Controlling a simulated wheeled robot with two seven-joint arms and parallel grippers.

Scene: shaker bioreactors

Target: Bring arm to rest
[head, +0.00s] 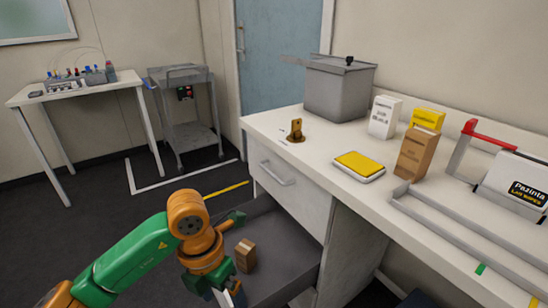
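My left arm, green and orange, comes in from the lower left in the head view. Its wrist is bent over the open drawer (292,240) of the white bench. My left gripper (226,294) points down at the bottom edge of the view, largely hidden by the wrist and cut off by the frame. I cannot tell whether its fingers are open or shut. A small brown box (245,256) sits in the drawer, just right of the wrist. My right gripper is not in view.
The bench top (300,150) holds a grey lidded tank (338,92), white, yellow and brown cartons (414,153), a yellow-topped pad (359,165) and a metal rack (450,235). A side table (75,92) and a grey cart (185,105) stand behind. Floor between is clear.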

